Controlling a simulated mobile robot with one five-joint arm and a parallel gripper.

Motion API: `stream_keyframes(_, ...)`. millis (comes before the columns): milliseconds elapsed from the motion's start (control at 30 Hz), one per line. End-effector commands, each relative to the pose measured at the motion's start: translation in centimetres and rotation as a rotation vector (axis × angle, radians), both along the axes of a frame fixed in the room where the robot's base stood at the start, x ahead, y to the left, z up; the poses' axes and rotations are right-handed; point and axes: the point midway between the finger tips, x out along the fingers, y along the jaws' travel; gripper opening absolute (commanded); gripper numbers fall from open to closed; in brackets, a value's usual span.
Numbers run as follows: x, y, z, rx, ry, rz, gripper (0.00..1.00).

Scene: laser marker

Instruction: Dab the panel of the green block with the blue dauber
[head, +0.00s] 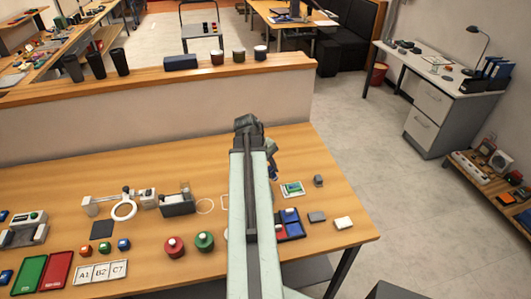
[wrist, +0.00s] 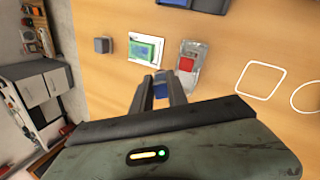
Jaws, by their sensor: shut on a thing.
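The green block (wrist: 146,51) lies on a white card in the wrist view, with a paler panel on its top. In the head view the green block (head: 293,188) is just right of my arm. My gripper (wrist: 161,84) is shut on the blue dauber (wrist: 160,91), whose blue part shows between the fingers. The fingers partly hide the dauber, and its tip cannot be made out. In the wrist view the dauber appears just below the block's card, apart from the block in the picture. My gripper (head: 271,152) is small and partly hidden in the head view.
A clear-grey item with a red part (wrist: 187,64) stands close beside the card. A small grey block (wrist: 102,45) is on the other side. A tray of red and blue pads (head: 292,230) lies nearer me. Red (head: 174,247) and green (head: 205,241) round pots stand left of my arm.

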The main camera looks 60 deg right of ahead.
Motion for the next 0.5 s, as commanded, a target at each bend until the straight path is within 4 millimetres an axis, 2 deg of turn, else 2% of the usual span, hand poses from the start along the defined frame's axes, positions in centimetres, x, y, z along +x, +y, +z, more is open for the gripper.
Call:
stream_keyframes(167, 0.4, 0.2, 0.2, -0.004, -0.006, -0.013, 0.0)
stream_keyframes(267, 0.3, 0.2, 1.1, -0.026, -0.037, -0.119, 0.0)
stream_keyframes(500, -0.5, 0.3, 4.7, -0.193, -0.165, -0.678, 0.0)
